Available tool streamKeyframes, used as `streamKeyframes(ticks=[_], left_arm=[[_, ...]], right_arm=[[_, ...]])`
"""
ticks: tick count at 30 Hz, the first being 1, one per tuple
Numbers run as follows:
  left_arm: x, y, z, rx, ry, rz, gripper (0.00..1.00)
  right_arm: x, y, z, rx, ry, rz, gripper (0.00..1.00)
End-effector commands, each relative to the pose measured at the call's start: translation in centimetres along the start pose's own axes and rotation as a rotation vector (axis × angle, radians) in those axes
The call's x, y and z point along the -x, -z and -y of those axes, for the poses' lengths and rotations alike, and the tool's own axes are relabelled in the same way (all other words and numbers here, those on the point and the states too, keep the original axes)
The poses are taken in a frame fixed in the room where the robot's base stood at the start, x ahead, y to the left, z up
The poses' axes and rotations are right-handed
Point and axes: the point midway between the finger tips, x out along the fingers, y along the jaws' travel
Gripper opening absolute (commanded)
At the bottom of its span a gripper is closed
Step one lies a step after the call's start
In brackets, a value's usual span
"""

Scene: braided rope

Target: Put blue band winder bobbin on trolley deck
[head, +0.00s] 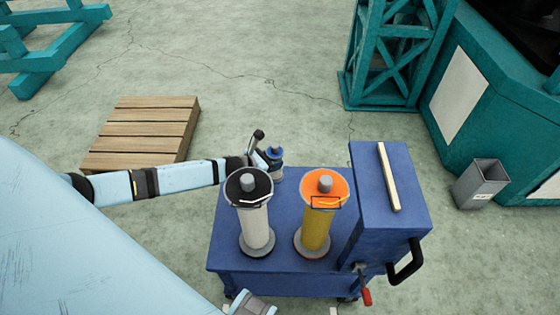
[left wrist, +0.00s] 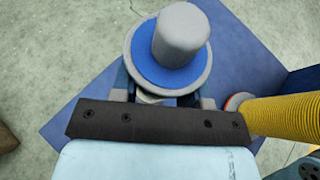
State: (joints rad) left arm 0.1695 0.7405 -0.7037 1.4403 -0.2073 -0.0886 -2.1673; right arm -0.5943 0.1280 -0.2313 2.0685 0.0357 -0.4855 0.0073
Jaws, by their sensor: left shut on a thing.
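The blue band winder bobbin (head: 274,152) is a grey spool with a blue ring on its top flange and a grey knob. It is upright at the back edge of the blue trolley deck (head: 290,200). My left gripper (head: 270,164) is shut on it. In the left wrist view the bobbin (left wrist: 177,50) sits between the two fingers (left wrist: 165,92), with blue deck behind and below it. I cannot tell whether its base touches the deck. The lower part of the bobbin is hidden.
A black-topped white bobbin (head: 254,222) and an orange-topped yellow bobbin (head: 316,228) stand on the deck. A blue cabinet (head: 368,180) with a black handle closes the deck's right side. A pallet (head: 142,132) and a grey bin (head: 480,184) stand on the floor.

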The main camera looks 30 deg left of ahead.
Motion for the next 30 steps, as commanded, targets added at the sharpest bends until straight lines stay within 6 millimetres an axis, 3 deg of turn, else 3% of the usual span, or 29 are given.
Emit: streamKeyframes(ticks=[10,15,30], left_arm=[[-1.5,3.5,-0.1,0.000,0.004,0.000,0.00],[-2.2,5.0,-0.1,-0.001,0.004,-0.001,0.00],[-2.6,5.6,-0.1,-0.001,0.005,0.000,0.00]], right_arm=[[-1.1,-2.8,0.9,0.003,0.011,0.002,0.43],[-1.2,-2.7,1.0,0.015,0.012,-0.021,0.43],[-1.3,-2.2,0.7,0.036,0.010,-0.037,0.43]])
